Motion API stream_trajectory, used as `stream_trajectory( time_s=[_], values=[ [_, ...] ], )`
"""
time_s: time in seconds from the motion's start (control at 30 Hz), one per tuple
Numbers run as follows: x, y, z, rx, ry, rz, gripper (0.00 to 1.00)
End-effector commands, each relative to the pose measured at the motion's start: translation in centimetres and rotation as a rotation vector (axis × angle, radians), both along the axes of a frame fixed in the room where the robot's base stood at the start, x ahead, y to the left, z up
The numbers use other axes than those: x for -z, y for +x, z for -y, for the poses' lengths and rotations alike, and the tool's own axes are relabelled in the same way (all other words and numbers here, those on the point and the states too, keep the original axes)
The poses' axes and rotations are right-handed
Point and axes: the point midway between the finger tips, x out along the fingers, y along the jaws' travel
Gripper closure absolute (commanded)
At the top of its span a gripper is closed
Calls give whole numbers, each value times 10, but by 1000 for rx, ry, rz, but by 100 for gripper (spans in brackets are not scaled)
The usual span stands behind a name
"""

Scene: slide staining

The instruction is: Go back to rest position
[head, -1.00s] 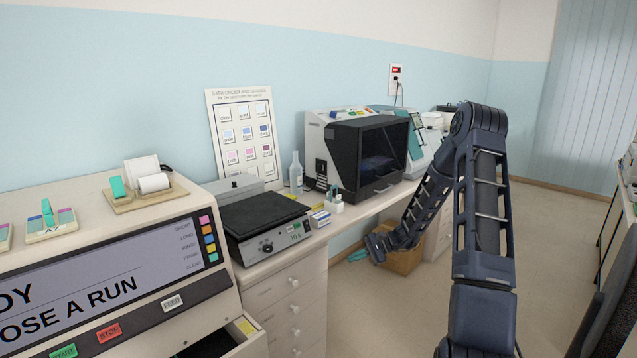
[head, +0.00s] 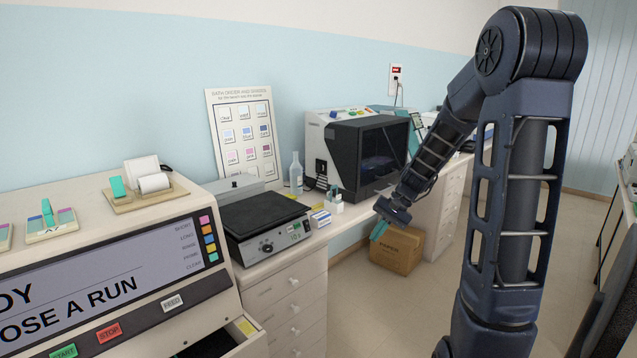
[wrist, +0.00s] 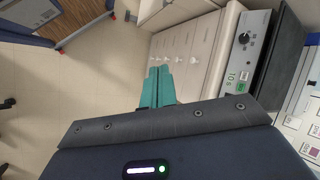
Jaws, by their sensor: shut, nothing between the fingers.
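My gripper (head: 379,229) hangs in the air in front of the gap between the drawer units, with its teal fingers pointing down. In the wrist view its teal fingers (wrist: 157,88) lie side by side, shut, with nothing held. My arm rises on the right side of the head view and bends at a high elbow. The gripper is apart from the counter and everything on it.
The staining machine (head: 110,270) with its screen stands at the left. A hotplate (head: 262,215) sits on the counter above drawers (head: 290,300). A dark-fronted instrument (head: 370,160) stands further back. A cardboard box (head: 398,252) is on the floor. Floor (head: 390,315) in front is clear.

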Motion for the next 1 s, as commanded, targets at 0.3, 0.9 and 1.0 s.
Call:
stream_trajectory(
  time_s=[0.3,0.9,1.0],
  values=[
    [-47,-52,21,-66,-165,140,100],
    [-110,-152,68,-138,-447,411,100],
    [-117,-168,77,-142,-489,459,100]
  ],
)
